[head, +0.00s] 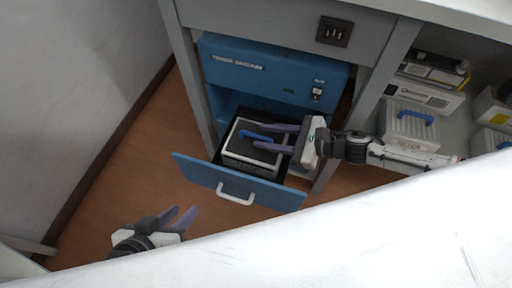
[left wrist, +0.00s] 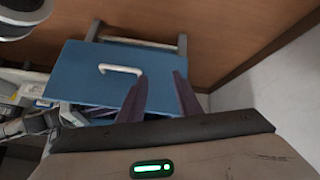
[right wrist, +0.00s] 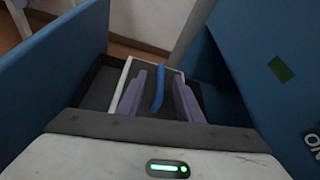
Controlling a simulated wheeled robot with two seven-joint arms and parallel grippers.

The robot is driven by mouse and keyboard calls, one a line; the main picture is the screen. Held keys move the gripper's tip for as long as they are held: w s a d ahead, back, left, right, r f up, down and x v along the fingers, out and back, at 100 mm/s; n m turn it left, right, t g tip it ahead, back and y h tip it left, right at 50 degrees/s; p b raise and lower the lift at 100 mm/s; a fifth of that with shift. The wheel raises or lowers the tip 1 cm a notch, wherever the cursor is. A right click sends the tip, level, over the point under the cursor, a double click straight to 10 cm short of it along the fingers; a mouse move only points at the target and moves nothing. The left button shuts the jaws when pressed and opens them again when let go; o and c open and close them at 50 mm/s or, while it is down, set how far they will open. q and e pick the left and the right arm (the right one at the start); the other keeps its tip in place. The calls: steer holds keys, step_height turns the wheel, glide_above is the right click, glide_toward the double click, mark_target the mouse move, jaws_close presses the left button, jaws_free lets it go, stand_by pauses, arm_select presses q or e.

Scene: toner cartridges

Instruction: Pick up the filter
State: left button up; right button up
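A filter, a dark-topped box with a pale rim (head: 250,158) and a blue handle, sits in the pulled-out drawer (head: 225,180) of the blue toner vacuum. It also shows in the right wrist view (right wrist: 145,75). My right gripper (head: 252,136) is open above the filter. In the right wrist view its fingers stand either side of the blue handle (right wrist: 158,92), with gaps visible. Another box marked as a filter (head: 408,125), pale with a blue handle, stands on the right shelf. My left gripper (head: 180,212) is open and empty, in front of the drawer.
The blue toner vacuum (head: 265,75) stands inside a grey cabinet. The drawer front (head: 215,182) has a white handle (head: 235,196). Boxes (head: 425,92) stand on the right shelf. A white surface (head: 350,235) spans the foreground. Brown floor (head: 120,185) is clear at left.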

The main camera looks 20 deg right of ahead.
mark_target(261, 136)
steer(key=x, duration=0.2)
steer(key=b+x, duration=0.1)
steer(key=x, duration=0.1)
steer(key=shift+w+d+f, duration=0.15)
steer(key=shift+f, duration=0.3)
jaws_close()
steer(key=shift+r, duration=0.1)
stand_by(0.8)
